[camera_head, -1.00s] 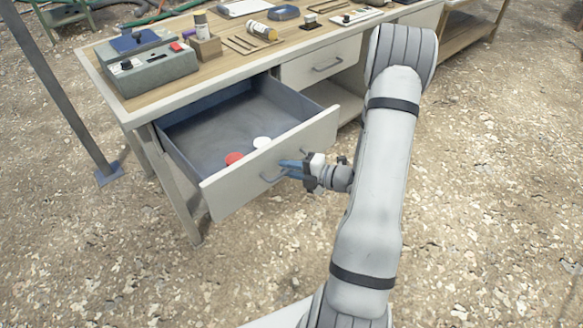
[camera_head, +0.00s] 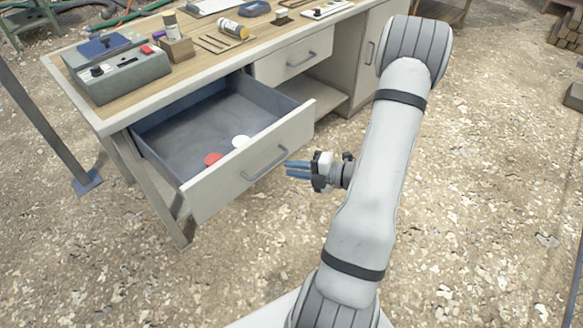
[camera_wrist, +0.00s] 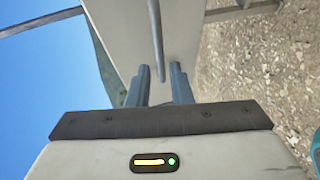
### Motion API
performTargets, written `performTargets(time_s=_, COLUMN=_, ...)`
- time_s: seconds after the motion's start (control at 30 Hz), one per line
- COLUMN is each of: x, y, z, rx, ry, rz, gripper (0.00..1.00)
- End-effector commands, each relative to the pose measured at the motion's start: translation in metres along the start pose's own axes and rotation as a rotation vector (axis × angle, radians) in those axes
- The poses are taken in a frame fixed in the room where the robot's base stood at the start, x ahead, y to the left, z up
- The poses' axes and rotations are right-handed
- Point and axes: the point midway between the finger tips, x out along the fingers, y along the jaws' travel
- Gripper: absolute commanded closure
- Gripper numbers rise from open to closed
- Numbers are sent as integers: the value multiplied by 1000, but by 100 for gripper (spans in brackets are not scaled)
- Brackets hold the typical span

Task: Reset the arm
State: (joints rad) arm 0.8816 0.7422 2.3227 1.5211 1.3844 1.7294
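My gripper (camera_head: 298,170) hangs in the air just right of the open drawer's front (camera_head: 225,178), apart from its handle (camera_head: 264,163). In the wrist view my gripper's two blue-grey fingers (camera_wrist: 159,88) stand apart with nothing between them. The bar handle (camera_wrist: 156,40) shows ahead of the fingertips against the pale drawer front (camera_wrist: 118,35). The drawer is pulled well out of the workbench.
A red disc (camera_head: 212,159) and a white disc (camera_head: 240,141) lie inside the drawer. A grey post stands at the left. Gravel ground right of my arm is largely clear.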

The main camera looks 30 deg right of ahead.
Motion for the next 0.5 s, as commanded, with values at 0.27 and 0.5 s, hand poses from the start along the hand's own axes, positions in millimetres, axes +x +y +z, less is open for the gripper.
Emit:
performTargets(time_s=0.27, x=0, y=0, z=0, rx=0, ry=0, rz=0, gripper=81)
performTargets(time_s=0.5, x=12, y=35, z=-28, rx=-214, ry=138, rz=-45, gripper=81)
